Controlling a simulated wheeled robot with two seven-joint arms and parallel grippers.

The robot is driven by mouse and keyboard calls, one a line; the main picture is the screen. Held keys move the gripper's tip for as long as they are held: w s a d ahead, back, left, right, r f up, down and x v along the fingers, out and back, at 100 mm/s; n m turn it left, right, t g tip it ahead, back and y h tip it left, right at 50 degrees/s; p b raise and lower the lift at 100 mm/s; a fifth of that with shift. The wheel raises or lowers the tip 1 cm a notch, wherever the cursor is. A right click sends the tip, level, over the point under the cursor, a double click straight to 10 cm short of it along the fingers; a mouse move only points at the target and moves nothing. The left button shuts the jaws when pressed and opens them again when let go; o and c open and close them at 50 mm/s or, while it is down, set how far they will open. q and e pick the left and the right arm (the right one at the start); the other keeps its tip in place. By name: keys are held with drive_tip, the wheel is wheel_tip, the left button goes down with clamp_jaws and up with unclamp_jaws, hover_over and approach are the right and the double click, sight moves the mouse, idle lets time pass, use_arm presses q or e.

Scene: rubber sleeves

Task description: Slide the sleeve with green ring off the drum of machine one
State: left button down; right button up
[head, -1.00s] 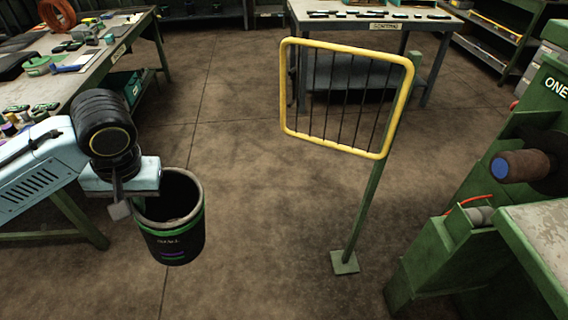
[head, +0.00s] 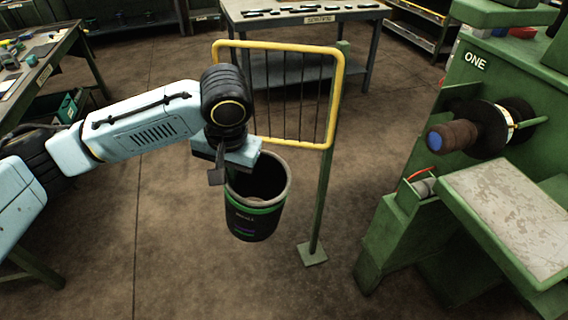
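A black open-topped cylinder (head: 252,222) with a green ring and small printed marks hangs tilted from my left gripper (head: 224,166), clear of the floor. The gripper is at its upper left rim. One finger shows outside; the other is hidden, but the cylinder is carried along with the gripper. At the right, machine one (head: 475,62) has a horizontal drum (head: 453,136) with a brown body and blue end, in front of a black disc (head: 492,128). I see no green ring on the drum. My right gripper is out of view.
A yellow-framed rack (head: 335,100) on a green post stands just behind the held cylinder. A worn-topped green bench (head: 510,205) is in front of the drum. Tables stand at left and back. The floor in the front middle is clear.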

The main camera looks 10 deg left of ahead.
sight(260, 166)
use_arm(q)
drive_tip(key=w+d+m+p, duration=0.1)
drive_tip(key=m+p, duration=0.2)
drive_tip(key=m, duration=0.6)
drive_tip(key=w+d+f+m+g+h+p, duration=0.1)
drive_tip(key=m+p, duration=0.3)
drive_tip(key=m, duration=0.5)
drive_tip(key=w+d+m+h+p, duration=0.1)
drive_tip(key=w+d+m+p, duration=0.1)
drive_tip(key=m, duration=0.7)
drive_tip(key=shift+w+d+f+p, duration=0.25)
drive_tip(key=shift+w+d+p, duration=0.2)
drive_tip(key=shift+p, duration=0.75)
drive_tip(key=shift+w+f+m+g+p, duration=0.1)
drive_tip(key=shift+f+m+g+p, duration=0.1)
drive_tip(key=shift+m, duration=0.4)
drive_tip(key=shift+w+f+m+g+p, duration=0.1)
drive_tip(key=shift+m+p, duration=0.05)
drive_tip(key=shift+m, duration=0.45)
